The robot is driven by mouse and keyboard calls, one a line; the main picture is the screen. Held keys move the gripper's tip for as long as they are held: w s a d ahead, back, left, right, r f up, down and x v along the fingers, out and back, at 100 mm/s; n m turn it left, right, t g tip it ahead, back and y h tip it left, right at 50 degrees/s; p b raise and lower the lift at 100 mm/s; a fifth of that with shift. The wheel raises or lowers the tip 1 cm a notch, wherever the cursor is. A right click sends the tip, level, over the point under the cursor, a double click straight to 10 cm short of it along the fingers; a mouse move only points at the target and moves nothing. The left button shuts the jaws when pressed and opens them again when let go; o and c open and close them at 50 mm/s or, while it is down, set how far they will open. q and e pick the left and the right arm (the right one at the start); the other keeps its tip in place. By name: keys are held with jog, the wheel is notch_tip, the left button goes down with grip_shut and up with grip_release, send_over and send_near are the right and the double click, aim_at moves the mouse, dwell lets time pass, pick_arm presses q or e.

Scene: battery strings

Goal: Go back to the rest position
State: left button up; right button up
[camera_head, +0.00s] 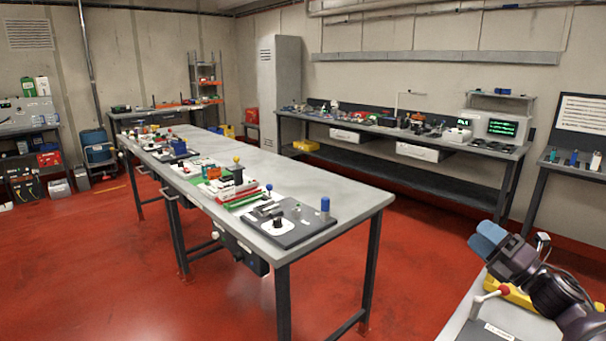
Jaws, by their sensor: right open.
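My right gripper (487,238) shows at the lower right, with blue fingertips and a dark body, pointing up and to the left. It is open and no object shows in it. It is above the near bench (505,320) at the bottom right corner. My left gripper is not in view.
A long grey table (325,188) stands mid-room, with a dark board (290,222) and blue cylinder (325,207) at its near end. A workbench (480,150) with screens (502,128) lines the back wall. Red floor (415,260) is clear between the table and near bench.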

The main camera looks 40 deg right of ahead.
jog(key=w+a+f+m+g+h, duration=0.1)
jog(key=a+f+m+g+h, duration=0.35)
jog(key=a+f+m, duration=0.35)
jog(key=w+a+f+m+g+h, duration=0.1)
jog(key=a+f+m+g+h, duration=0.3)
jog(key=f+m, duration=0.65)
jog(key=s+a+f+m+g+y, duration=0.2)
jog(key=s+a+g, duration=0.1)
jog(key=a, duration=0.6)
jog(key=s+a+f+m+g+y, duration=0.1)
jog(key=s+a+f+g+y, duration=0.2)
jog(key=a, duration=0.5)
jog(key=s+a+f+m+g+y, duration=0.1)
jog(key=s+a+m+g+y, duration=0.2)
jog(key=a, duration=0.6)
jog(key=w+f+n+t+b, duration=0.1)
jog(key=w+f+t+b, duration=0.1)
jog(key=f, duration=0.4)
jog(key=w+f+n+t+b, duration=0.1)
jog(key=w+f+t+b, duration=0.1)
jog(key=w+f+t, duration=0.2)
jog(key=shift+w+f, duration=0.75)
jog(key=shift+f, duration=1)
jog(key=shift+a+t, duration=0.1)
jog(key=shift+t, duration=0.15)
